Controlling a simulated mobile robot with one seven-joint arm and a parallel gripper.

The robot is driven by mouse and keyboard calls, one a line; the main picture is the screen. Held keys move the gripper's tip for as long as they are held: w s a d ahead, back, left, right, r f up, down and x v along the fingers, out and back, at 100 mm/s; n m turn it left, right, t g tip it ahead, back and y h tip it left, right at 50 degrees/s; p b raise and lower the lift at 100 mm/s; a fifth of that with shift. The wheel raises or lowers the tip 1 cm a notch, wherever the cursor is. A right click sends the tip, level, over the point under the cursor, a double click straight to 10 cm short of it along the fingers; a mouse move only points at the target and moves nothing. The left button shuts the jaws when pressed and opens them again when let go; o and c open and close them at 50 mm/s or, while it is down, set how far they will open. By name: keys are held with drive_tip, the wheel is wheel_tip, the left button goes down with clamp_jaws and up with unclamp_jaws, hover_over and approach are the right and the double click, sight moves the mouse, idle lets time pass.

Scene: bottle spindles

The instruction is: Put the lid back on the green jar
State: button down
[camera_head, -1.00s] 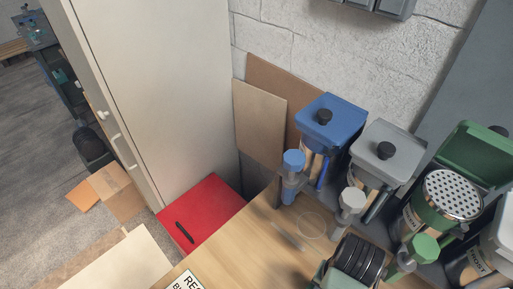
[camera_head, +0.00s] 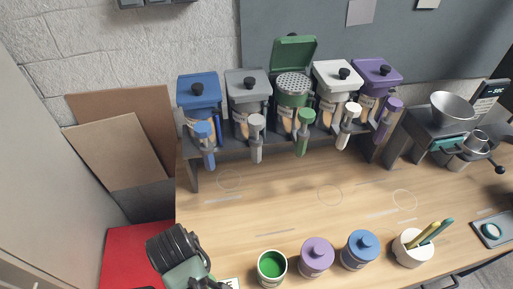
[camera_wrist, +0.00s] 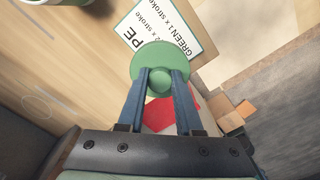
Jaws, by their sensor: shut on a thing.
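The green jar (camera_head: 272,277) stands open near the front of the table, with green showing inside it. Part of its rim (camera_wrist: 55,2) shows at the top left of the wrist view. My gripper (camera_wrist: 160,76) is shut on the knob of a round green lid (camera_wrist: 160,56). The lid is held above a white recipe card (camera_wrist: 190,25) that reads "GREEN 1 x stroke". The lid is apart from the jar. In the head view my arm is at the bottom left, left of the jar, and the fingertips and lid are not clearly visible.
A lidded purple jar (camera_head: 317,258), a lidded blue jar (camera_head: 360,250) and a white pen cup (camera_head: 412,248) stand right of the green jar. Several dispensers line the back, including a green one (camera_head: 294,90) with its cover raised. The middle of the table (camera_head: 270,210) is clear.

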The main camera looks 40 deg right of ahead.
drive_tip(key=s+d+r+n+p, duration=0.35)
drive_tip(key=d+p, duration=0.25)
drive_tip(key=d, duration=0.2)
drive_tip(key=s+d+r+n+p, duration=0.3)
drive_tip(key=d+r+n+p, duration=0.25)
drive_tip(key=d, duration=0.25)
wheel_tip(320, 180, down, 7)
drive_tip(key=b, duration=0.3)
drive_tip(key=shift+s, duration=0.3)
drive_tip(key=shift+d+p, duration=0.1)
drive_tip(key=shift+p, duration=0.25)
idle(0.5)
drive_tip(key=shift+f, duration=0.2)
idle(1.5)
drive_tip(key=c, duration=0.5)
unclamp_jaws()
drive_tip(key=shift+o, duration=0.3)
